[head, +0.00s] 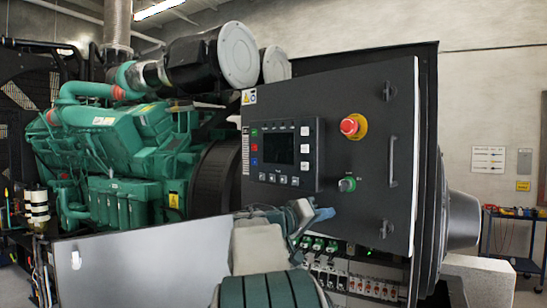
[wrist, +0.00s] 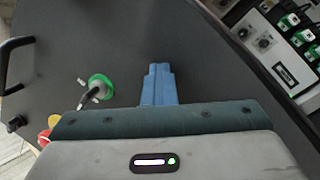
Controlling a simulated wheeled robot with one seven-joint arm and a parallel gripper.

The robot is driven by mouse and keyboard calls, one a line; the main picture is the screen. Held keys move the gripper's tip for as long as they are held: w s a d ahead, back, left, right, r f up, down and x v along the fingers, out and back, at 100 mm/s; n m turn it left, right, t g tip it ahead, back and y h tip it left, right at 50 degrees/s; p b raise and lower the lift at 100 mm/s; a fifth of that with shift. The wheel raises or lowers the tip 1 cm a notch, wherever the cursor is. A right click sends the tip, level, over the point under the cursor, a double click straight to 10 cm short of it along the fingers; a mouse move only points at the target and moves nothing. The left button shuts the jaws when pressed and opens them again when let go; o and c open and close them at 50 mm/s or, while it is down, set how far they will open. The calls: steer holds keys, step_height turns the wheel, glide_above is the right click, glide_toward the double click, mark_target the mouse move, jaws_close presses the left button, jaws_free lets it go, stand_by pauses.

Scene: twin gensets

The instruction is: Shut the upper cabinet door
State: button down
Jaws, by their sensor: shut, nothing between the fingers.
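The upper cabinet door (head: 345,100) is a dark grey panel at the right of the head view. It carries a display (head: 280,148), a red stop button (head: 353,126), a green switch (head: 347,184) and a bar handle (head: 391,148). Its right edge shows lighter and stands out from the dark cabinet side, so it looks ajar; the exact gap is unclear. My gripper (head: 322,214) is shut and empty in front of the door's lower part. In the wrist view its blue fingertips (wrist: 158,72) point at the door face (wrist: 200,50); I cannot tell whether they touch.
Below the door, breakers and green sockets (head: 340,275) are exposed. A light grey panel (head: 150,262) stands at lower left. The green engine (head: 120,150) is behind it. A tool cart (head: 515,240) stands at far right.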

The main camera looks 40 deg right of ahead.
steer(key=shift+d, duration=5.3)
steer(key=w+a+b, duration=0.2)
steer(key=a+b, duration=0.3)
steer(key=a, duration=0.4)
steer(key=shift+w, duration=0.15)
steer(key=s+a+f+n+t+y, duration=0.3)
steer(key=a+f+n+t+y, duration=0.5)
steer(key=a+f, duration=1.15)
steer(key=s+a+f+n+g+y, duration=0.1)
steer(key=s+a+f+y, duration=0.4)
steer(key=a, duration=0.7)
steer(key=s+a+f+n+g+y, duration=0.1)
steer(key=s+a+f+y, duration=0.3)
steer(key=s+a+f, duration=0.4)
steer(key=a+f, duration=0.2)
steer(key=a, duration=0.2)
steer(key=shift+f+n+y, duration=0.3)
steer(key=shift+y, duration=0.1)
